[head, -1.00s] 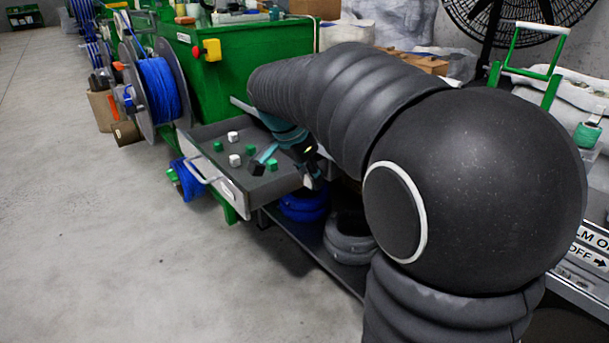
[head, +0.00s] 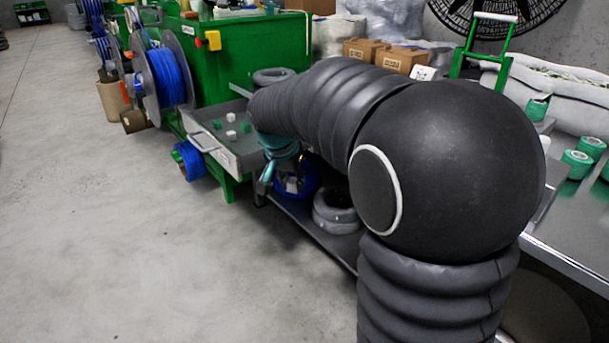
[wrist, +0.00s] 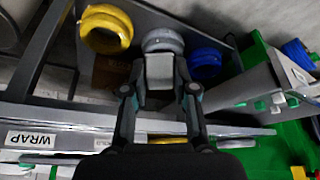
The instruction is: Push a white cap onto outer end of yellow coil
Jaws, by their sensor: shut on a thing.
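My gripper (wrist: 160,88) is shut on a white cap (wrist: 159,70), which looks pale grey in the wrist view. In the head view my gripper (head: 279,184) hangs below the drawer, in front of the lower shelf, and the cap shows as a small pale patch (head: 292,185). The yellow coil (wrist: 105,29) lies at the upper left of the wrist view, apart from the cap. I do not see this coil in the head view, where my arm covers part of the shelf. Which coil end is the outer one is too small to tell.
A grey coil (wrist: 163,40) lies straight beyond the cap, and a blue coil (wrist: 206,63) lies right of it. The open drawer (head: 207,145) holds white and green caps and stands beside my gripper. The floor (head: 140,240) in front is clear.

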